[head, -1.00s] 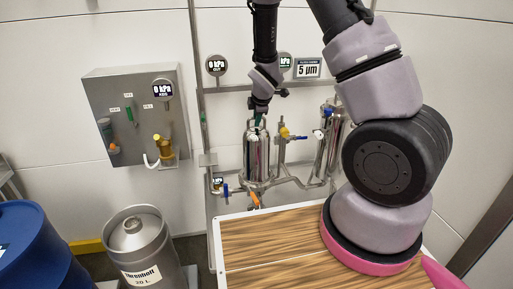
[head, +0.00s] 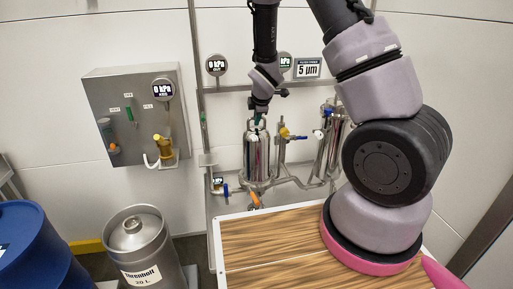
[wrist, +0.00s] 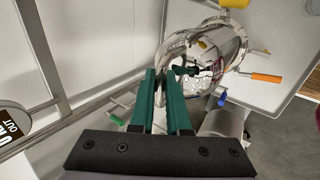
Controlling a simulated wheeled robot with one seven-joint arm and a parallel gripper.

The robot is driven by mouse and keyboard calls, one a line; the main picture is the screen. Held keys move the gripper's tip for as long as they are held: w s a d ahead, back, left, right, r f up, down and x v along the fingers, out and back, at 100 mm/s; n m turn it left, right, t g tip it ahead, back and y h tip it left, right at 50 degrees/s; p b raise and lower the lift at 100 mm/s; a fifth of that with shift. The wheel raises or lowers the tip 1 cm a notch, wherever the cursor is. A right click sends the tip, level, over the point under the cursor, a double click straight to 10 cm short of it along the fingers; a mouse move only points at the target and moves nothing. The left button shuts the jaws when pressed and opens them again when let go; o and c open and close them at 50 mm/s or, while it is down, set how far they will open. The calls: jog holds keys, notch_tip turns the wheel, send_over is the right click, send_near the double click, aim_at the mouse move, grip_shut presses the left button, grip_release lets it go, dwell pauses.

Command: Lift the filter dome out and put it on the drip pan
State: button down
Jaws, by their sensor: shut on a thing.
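The filter dome (head: 256,155) is a shiny steel cylinder with a rounded top, standing upright on the pipework by the wall. In the wrist view its mirror-like body (wrist: 222,55) lies just beyond the fingers. My gripper (head: 258,121) is above the dome, pointing down. Its green fingers (wrist: 166,74) are shut on the dome at its top; the exact grip is partly hidden by the fingers. I cannot tell whether the dome's lower rim is clear of its base. I cannot make out the drip pan for certain in either view.
A second steel filter (head: 330,150) stands to the right, with valves and pipes between. An orange handle (head: 254,199) and blue valve (head: 226,190) are near the dome's base. A wood-topped table (head: 265,245), steel keg (head: 140,245) and blue drum (head: 40,245) stand in front.

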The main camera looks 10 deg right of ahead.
jog(key=shift+r, duration=0.2)
dwell(0.7)
jog(key=shift+w+r, duration=0.1)
jog(key=shift+r, duration=0.55)
notch_tip(320, 180, up, 26)
jog(key=shift+r, duration=1.7)
jog(key=shift+f, duration=0.1)
notch_tip(320, 180, down, 11)
jog(key=shift+r, duration=0.2)
dwell(1.0)
